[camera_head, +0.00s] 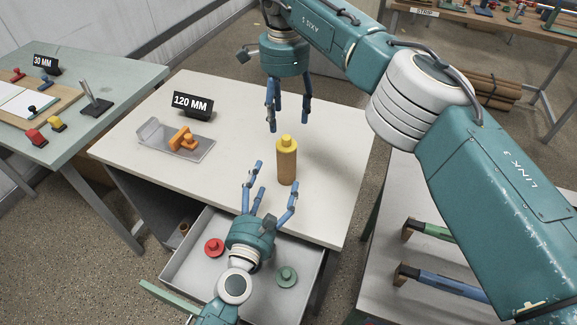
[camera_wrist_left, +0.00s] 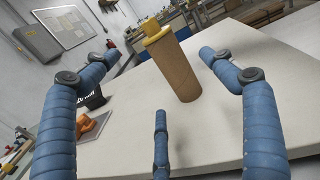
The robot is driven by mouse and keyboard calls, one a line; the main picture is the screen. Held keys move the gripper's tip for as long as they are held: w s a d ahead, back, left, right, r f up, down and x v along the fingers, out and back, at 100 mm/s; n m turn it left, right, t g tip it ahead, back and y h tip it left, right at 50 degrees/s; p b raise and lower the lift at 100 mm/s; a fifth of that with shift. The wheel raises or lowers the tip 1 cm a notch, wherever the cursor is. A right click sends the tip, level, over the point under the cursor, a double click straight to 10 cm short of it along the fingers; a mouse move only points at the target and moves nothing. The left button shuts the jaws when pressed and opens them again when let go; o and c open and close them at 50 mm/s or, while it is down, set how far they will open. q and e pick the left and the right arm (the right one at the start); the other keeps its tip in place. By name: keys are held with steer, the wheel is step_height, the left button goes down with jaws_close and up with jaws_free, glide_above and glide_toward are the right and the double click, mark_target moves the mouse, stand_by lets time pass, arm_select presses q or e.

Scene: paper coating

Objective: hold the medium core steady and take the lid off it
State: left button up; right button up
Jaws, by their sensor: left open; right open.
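The medium core (camera_head: 287,167), a brown cardboard tube, stands upright on the white table. Its yellow lid (camera_head: 287,144) with a small knob sits on top. In the left wrist view the core (camera_wrist_left: 177,70) and yellow lid (camera_wrist_left: 156,36) show ahead, between and beyond the spread fingers. My left gripper (camera_head: 272,190) is open and empty, in front of the core and apart from it. My right gripper (camera_head: 275,112) is open, fingers pointing down, above and behind the lid, not touching it.
An open drawer (camera_head: 172,272) below the table's front holds a red lid (camera_head: 214,247) and a green lid (camera_head: 287,276). A tray (camera_head: 203,151) with an orange tool (camera_head: 184,139) and a "120 MM" sign (camera_head: 192,105) stand left. The table right of the core is clear.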

mark_target(280, 161)
steer(key=shift+w+f, duration=0.15)
steer(key=shift+f, duration=0.3)
arm_select(q)
steer(key=x, duration=0.7)
steer(key=f+x, duration=0.1)
steer(key=x, duration=0.3)
steer(key=shift+w, duration=0.25)
arm_select(e)
steer(key=shift+w+d, duration=0.1)
steer(key=shift+w, duration=0.15)
arm_select(q)
steer(key=shift+r, duration=0.1)
arm_select(e)
steer(key=shift+s, duration=0.1)
